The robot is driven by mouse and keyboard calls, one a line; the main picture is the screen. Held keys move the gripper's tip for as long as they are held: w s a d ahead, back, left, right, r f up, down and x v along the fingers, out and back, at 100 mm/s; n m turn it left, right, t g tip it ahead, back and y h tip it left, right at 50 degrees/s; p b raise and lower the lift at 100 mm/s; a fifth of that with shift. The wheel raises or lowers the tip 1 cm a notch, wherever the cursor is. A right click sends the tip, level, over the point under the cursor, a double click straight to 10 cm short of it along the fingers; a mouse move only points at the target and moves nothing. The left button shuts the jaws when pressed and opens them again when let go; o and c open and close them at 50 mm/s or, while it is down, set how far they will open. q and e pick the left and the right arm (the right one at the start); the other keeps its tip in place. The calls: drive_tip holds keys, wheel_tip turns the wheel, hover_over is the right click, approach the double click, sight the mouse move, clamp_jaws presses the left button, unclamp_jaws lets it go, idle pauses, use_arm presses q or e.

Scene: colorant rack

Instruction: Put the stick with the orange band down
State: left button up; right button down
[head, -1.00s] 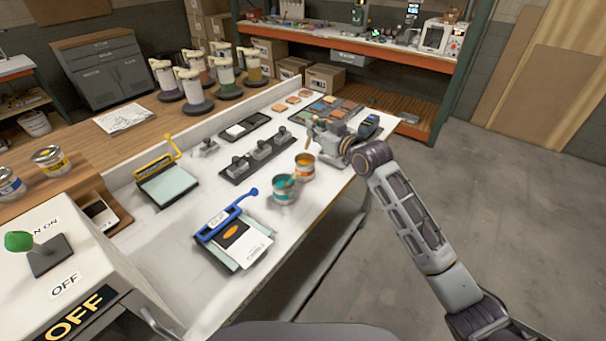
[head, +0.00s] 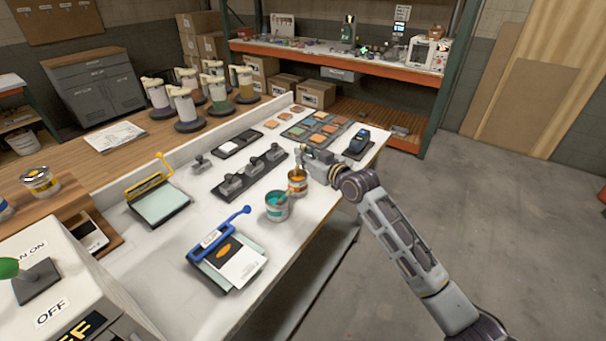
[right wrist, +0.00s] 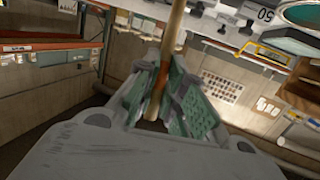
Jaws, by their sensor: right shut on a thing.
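My right gripper (head: 306,156) is just above the orange-labelled can (head: 297,182) near the front edge of the white bench. In the right wrist view its green-padded fingers (right wrist: 160,92) are shut on a thin brown wooden stick (right wrist: 175,32). The stick runs up out of the fingers in that view. My left gripper is out of view.
A teal can (head: 277,207) with a stick in it stands just in front of the orange can. A blue-clamped board (head: 228,258), dark stamp rack (head: 252,172), color tile tray (head: 318,128) and dark blue device (head: 358,143) surround them. Bare bench lies between the boards.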

sight(298, 168)
drive_tip(key=shift+f, duration=3.15)
drive_tip(key=shift+f, duration=0.1)
drive_tip(key=c, duration=1.6)
unclamp_jaws()
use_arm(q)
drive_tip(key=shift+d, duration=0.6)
use_arm(e)
drive_tip(key=shift+o, duration=0.4)
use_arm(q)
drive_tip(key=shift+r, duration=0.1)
use_arm(e)
drive_tip(key=shift+r, duration=0.2)
